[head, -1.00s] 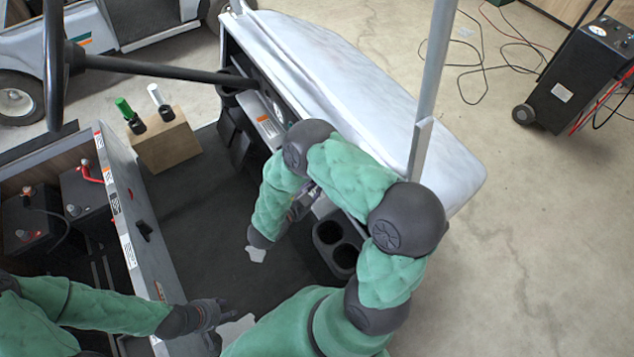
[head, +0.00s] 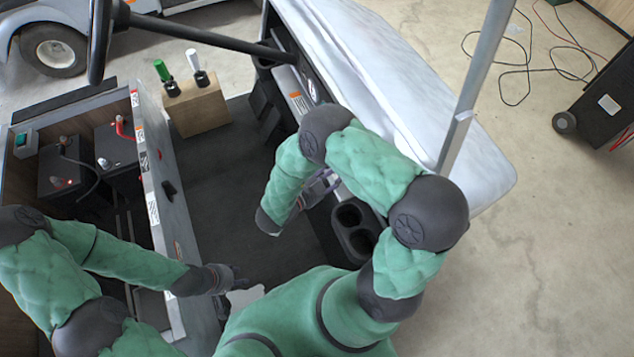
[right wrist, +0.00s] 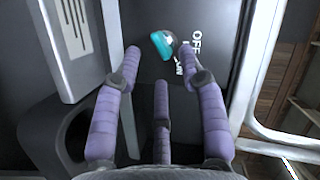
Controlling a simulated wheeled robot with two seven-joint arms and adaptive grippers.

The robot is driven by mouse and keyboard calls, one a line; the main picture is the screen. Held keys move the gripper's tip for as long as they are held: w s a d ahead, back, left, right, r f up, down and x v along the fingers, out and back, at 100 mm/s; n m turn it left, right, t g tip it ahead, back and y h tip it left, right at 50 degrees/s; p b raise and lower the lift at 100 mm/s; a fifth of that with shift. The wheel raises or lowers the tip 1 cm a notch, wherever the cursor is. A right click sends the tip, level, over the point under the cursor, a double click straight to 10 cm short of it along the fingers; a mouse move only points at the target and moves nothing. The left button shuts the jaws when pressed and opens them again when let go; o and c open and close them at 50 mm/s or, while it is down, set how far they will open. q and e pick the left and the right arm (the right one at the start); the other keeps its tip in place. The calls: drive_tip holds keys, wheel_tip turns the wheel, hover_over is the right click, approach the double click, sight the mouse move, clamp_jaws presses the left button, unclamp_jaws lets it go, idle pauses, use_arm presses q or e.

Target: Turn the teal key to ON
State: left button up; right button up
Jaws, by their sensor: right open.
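The teal key (right wrist: 163,46) sits on a dark panel (right wrist: 210,14) in the right wrist view. White lettering beside it reads OFF, with more letters below partly hidden by a finger. My right gripper (right wrist: 160,56) is open, its purple fingers on either side of the key's lower side; I cannot tell whether they touch it. In the head view the right gripper (head: 322,188) is mostly hidden by my arm, at the dashboard above the cup holders, and the key is not visible there. My left gripper (head: 230,281) hangs over the cart floor, away from the dashboard; its fingers are unclear.
A wooden block (head: 203,108) with a green and a white handled tool stands on the cart floor (head: 215,170). Batteries (head: 75,170) sit in the open bay at left. The cup holders (head: 354,230) lie close to my right gripper. The steering wheel (head: 98,40) is at upper left.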

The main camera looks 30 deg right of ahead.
drive_tip(key=v, duration=0.8)
idle(0.4)
